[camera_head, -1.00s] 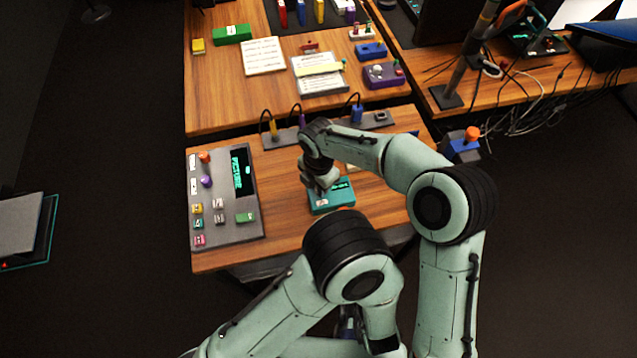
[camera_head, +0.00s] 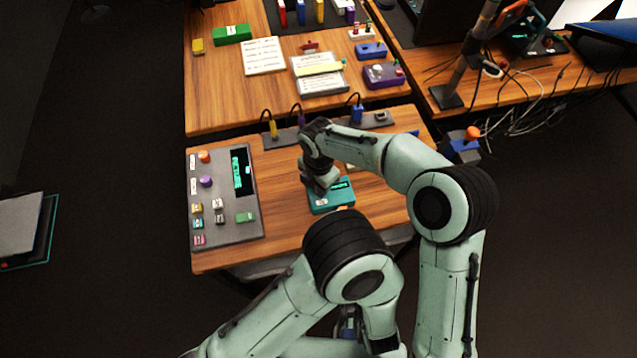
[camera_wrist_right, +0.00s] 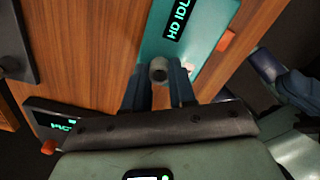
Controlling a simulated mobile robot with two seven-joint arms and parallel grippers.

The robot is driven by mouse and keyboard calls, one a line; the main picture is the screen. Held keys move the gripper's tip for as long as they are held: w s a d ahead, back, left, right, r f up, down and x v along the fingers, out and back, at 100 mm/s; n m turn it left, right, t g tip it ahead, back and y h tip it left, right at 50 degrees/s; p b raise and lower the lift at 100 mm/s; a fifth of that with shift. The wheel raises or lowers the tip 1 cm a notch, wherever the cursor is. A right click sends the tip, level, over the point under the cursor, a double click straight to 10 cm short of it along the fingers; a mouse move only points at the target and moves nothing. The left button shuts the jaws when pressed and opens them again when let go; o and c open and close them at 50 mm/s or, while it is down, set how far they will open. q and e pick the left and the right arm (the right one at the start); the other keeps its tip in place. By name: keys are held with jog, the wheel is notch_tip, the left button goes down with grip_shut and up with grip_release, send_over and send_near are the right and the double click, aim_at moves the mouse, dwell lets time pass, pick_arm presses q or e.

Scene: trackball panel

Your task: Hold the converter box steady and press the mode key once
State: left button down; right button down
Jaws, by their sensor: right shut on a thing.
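The teal converter box (camera_head: 333,195) lies flat near the front of the near table, with a lit display facing up. In the right wrist view the box (camera_wrist_right: 205,62) shows the letters "HD IDL" and an orange key (camera_wrist_right: 226,41) on its long edge. My right gripper (camera_wrist_right: 158,78) is at the box's left end, its fingers closed around a grey round stub (camera_wrist_right: 158,69) there. In the head view my right gripper (camera_head: 320,186) partly covers that end. What looks like my left gripper (camera_wrist_right: 274,72) shows apart from the box, right of it; its jaws are unclear.
A grey control panel (camera_head: 218,232) with coloured keys and a display stands left of the box. A dark strip with plugs (camera_head: 283,137) lies behind. Bare wood (camera_head: 283,215) separates panel and box. My left arm crosses the front.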

dwell(0.9)
pick_arm(q)
jog(key=f+n+h, duration=0.1)
jog(key=n, duration=0.1)
jog(key=s+d+f+n+g+h, duration=0.1)
jog(key=n+h, duration=0.1)
jog(key=s+f+n+h, duration=0.1)
jog(key=n+h, duration=0.1)
jog(key=n, duration=0.1)
jog(key=shift+d+f, duration=0.25)
jog(key=shift+f, duration=0.05)
jog(key=shift+w+a, duration=0.45)
jog(key=shift+w, duration=0.95)
jog(key=shift+w+a, duration=0.45)
jog(key=shift+w, duration=0.9)
jog(key=shift+w+a, duration=0.45)
jog(key=shift+w, duration=0.95)
jog(key=shift+w, duration=0.1)
jog(key=shift+w+a, duration=0.15)
jog(key=shift+w, duration=0.15)
